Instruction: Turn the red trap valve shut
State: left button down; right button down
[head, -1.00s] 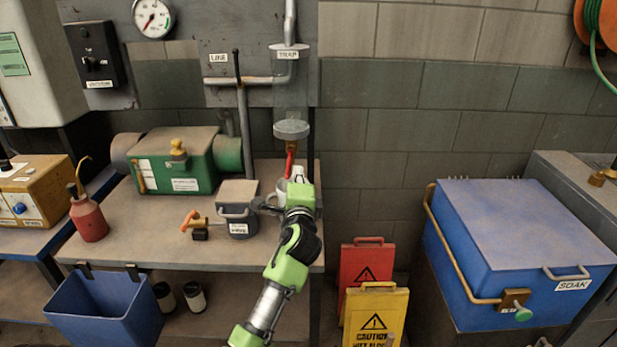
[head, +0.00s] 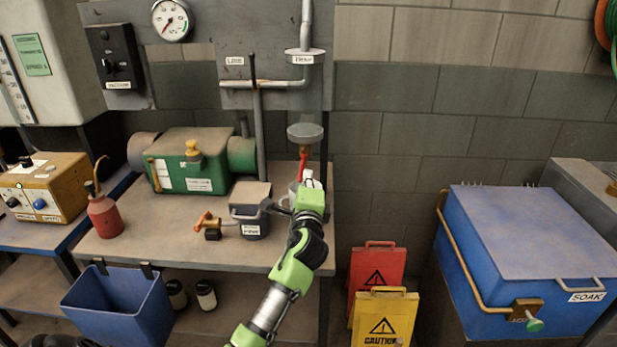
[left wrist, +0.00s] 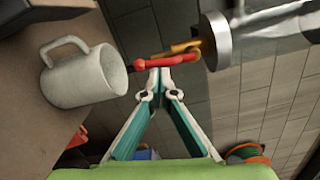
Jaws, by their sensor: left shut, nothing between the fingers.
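The red trap valve handle (head: 303,164) hangs below the grey round cap (head: 305,132) at the foot of the clear trap tube, under the TRAP label. In the left wrist view the red handle (left wrist: 166,62) lies across the picture, joined to a brass valve body (left wrist: 188,47). My left gripper (head: 306,182) is just below the handle in the head view. In the left wrist view its fingertips (left wrist: 157,82) are together, close to the handle; whether they touch it I cannot tell. Nothing is between them. My right gripper is not in view.
A white mug (left wrist: 84,76) stands beside the fingers, mostly hidden by my gripper in the head view. A grey pot (head: 249,206) and green pump (head: 188,160) are on the bench. Red and yellow signs (head: 384,318) stand right of it, before a blue SOAK tank (head: 530,250).

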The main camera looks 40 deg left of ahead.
pick_arm(q)
jog(key=shift+a, duration=0.1)
jog(key=s+a+r+m+p, duration=0.3)
jog(key=a+m+p, duration=0.2)
jog(key=m+p, duration=0.9)
jog(key=shift+m+t, duration=0.3)
jog(key=shift+t, duration=0.1)
jog(key=shift+r, duration=0.2)
jog(key=shift+s+f, duration=0.1)
jog(key=shift+f, duration=0.05)
dwell(0.4)
